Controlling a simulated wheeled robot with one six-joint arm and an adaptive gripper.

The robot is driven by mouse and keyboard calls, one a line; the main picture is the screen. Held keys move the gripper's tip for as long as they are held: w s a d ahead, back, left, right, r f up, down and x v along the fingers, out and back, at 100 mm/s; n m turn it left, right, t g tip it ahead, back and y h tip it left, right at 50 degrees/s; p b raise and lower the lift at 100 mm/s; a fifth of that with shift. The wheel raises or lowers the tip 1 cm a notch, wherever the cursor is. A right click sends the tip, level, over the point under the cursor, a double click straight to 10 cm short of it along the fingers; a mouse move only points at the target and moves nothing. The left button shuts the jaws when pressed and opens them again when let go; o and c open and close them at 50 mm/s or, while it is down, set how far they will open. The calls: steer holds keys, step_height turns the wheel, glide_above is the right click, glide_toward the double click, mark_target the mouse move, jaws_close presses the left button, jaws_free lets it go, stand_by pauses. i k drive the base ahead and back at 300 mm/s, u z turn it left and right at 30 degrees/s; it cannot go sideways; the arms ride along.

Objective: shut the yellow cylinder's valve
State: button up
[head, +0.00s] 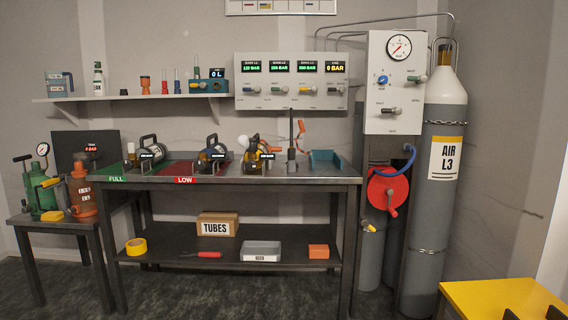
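The yellow cylinder (261,158) appears to be the small bottle at the right of the bench-top row. It lies in a rack with a dark handle over it and a small display in front. A pale rounded part and a yellow part show at its left end (243,143); which of them is the valve, and how it is set, is too small to tell. Two dark shapes are cut off at the bottom right edge, over a yellow surface. They may be my gripper's fingertips, but I cannot be sure. Nothing of mine is near the cylinder.
Two other small cylinders (150,152) (212,153) stand left on green FULL and red LOW zones. A blue tray (322,160) and upright stand (291,150) are to the right. A valve panel (291,81) hangs behind. A tall AIR L3 cylinder (443,215) stands right. Floor in front is clear.

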mark_target(251, 164)
steer(key=u, duration=0.1)
steer(key=i, duration=0.85)
steer(key=u, duration=0.45)
